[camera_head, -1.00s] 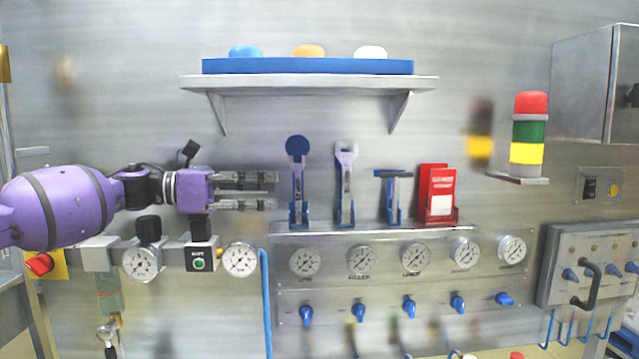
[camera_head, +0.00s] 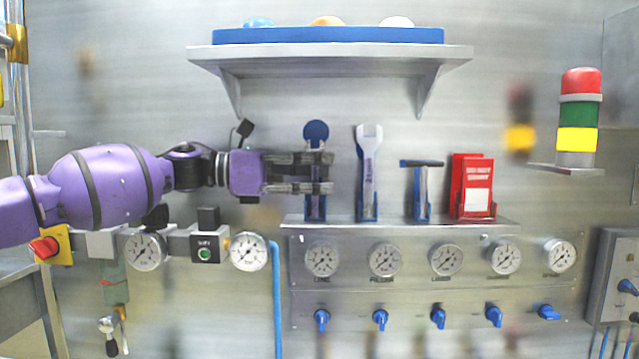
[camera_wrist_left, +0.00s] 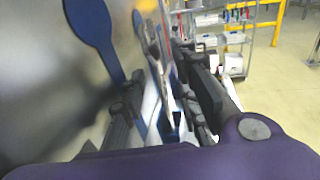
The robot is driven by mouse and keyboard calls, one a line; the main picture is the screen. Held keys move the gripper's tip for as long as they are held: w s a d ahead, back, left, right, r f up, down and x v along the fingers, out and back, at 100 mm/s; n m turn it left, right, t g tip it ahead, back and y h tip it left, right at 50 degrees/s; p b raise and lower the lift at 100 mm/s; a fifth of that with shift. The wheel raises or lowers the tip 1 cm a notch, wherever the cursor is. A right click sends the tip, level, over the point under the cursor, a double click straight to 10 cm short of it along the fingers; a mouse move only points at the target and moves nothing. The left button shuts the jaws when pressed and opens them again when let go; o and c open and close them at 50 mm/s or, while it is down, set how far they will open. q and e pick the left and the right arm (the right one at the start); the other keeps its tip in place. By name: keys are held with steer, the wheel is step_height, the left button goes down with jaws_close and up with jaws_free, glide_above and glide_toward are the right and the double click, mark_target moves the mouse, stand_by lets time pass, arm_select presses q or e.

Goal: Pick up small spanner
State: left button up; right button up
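The small spanner (camera_head: 315,174) is silver and upright in the leftmost blue holder with a round blue top (camera_head: 316,131). My left gripper (camera_head: 325,173) comes in from the left, and its dark fingers cross in front of the holder, hiding parts of the spanner. In the left wrist view, the blue round top (camera_wrist_left: 91,20) stands by the wall, and the two fingers (camera_wrist_left: 165,95) are spread with a gap. Silver and blue parts show in that gap; I cannot tell whether the fingers touch the spanner. My right gripper is not in view.
A larger spanner (camera_head: 369,165) stands just right of my fingertips, then a hammer-like tool (camera_head: 421,185) and a red box (camera_head: 471,187). A shelf (camera_head: 330,60) overhangs above. Gauges (camera_head: 322,258) and blue knobs (camera_head: 381,319) line the panel below.

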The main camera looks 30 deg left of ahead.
arm_select(q)
steer(key=shift+s+r, duration=0.15)
steer(key=shift+r, duration=0.05)
steer(key=shift+c, duration=0.5)
jaws_close()
